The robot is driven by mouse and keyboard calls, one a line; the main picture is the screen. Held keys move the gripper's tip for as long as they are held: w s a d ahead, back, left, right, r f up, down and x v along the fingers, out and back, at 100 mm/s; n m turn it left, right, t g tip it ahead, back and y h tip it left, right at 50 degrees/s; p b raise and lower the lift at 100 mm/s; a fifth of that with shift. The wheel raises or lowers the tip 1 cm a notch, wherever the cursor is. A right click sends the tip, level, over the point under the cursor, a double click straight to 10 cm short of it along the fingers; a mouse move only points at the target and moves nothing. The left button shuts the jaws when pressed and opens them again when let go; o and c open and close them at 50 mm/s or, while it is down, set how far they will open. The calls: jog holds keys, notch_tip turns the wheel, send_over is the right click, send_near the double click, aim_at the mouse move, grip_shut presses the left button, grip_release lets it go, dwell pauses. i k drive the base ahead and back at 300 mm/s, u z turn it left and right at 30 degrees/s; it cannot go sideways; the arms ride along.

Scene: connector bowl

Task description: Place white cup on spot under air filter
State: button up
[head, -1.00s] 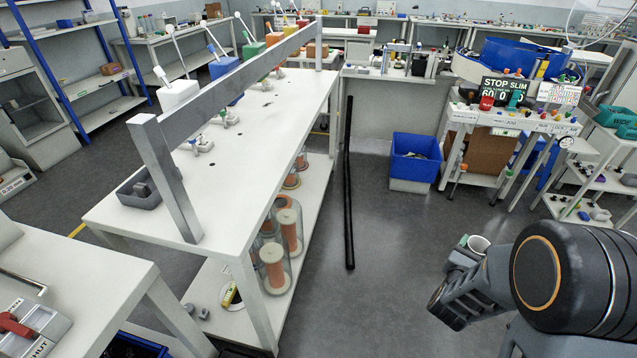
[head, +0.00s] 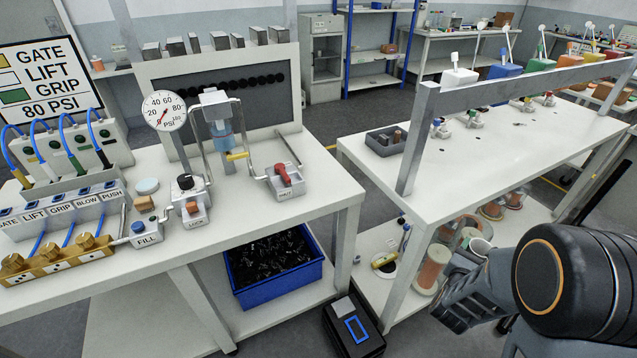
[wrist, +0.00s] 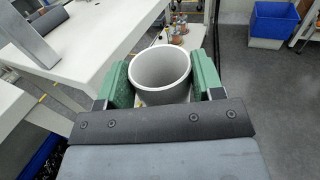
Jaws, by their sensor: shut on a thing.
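The white cup (wrist: 160,68) is upright with its open mouth toward the wrist camera. My gripper (wrist: 160,82) is shut on it, one green pad on each side. In the head view the cup (head: 481,246) shows only as a small rim at my gripper (head: 472,254), low on the right, in front of the right-hand table. What looks like the air filter (head: 222,132), a clear bluish bowl under a metal cap with a yellow valve below, is on the left bench (head: 320,185). No marked spot can be made out under it.
A pressure gauge (head: 164,111), a red-knobbed block (head: 285,178) and a black-knobbed block (head: 187,190) stand around the filter. A blue bin (head: 278,292) sits below the bench. The right-hand table (head: 480,160) carries a metal crossbar. A dark box (head: 352,328) lies between the tables.

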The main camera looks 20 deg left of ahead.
aim_at(236, 183)
jog(key=u, duration=2.05)
